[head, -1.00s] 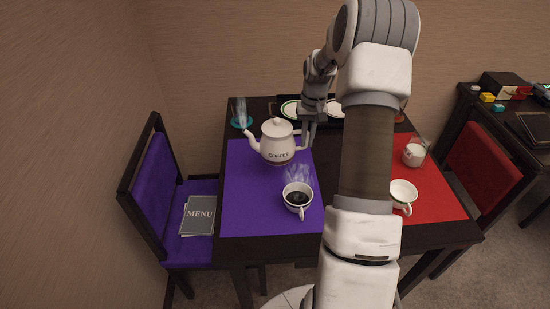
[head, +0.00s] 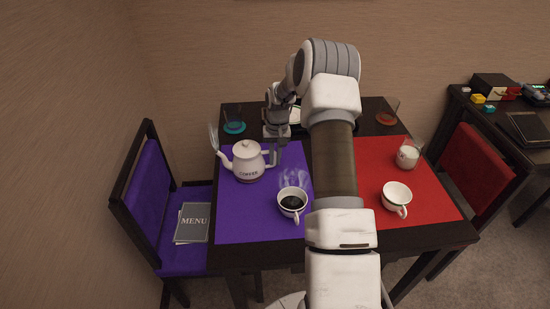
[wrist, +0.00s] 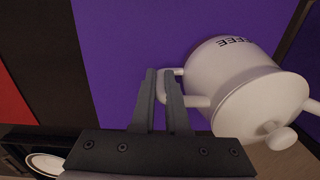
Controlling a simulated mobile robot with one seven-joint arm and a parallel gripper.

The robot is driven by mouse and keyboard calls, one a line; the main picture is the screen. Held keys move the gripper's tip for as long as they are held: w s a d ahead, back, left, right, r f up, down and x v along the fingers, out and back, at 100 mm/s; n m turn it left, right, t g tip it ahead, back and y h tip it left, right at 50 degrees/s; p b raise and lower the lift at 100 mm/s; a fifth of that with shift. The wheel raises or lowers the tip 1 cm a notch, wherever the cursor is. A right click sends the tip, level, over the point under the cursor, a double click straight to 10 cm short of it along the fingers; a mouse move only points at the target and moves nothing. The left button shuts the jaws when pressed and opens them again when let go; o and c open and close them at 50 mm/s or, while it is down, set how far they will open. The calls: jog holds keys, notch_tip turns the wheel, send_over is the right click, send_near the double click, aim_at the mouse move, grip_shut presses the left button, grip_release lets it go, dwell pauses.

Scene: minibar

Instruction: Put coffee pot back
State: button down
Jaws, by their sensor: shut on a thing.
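The white coffee pot (head: 248,163), marked COFFEE, is upright over the back left of the purple placemat (head: 240,218). Its spout points left and its handle right. Whether its base touches the mat cannot be told. My gripper (head: 277,158) is shut on the handle at the pot's right side. In the wrist view my gripper's fingers (wrist: 165,76) close on the handle, and the pot body (wrist: 225,75) and its lid show to the right. A dark tray (wrist: 17,155) with a white plate shows at the lower left of the wrist view.
A steaming coffee cup (head: 292,202) stands in front of the pot. A glass on a teal coaster (head: 234,127) stands behind it. A white cup (head: 396,195) and a milk glass (head: 407,157) are on the red placemat (head: 440,205). Mat space left of the coffee cup is clear.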

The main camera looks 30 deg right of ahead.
jog(key=shift+w, duration=0.1)
jog(key=c, duration=0.9)
grip_release()
jog(key=shift+r, duration=0.1)
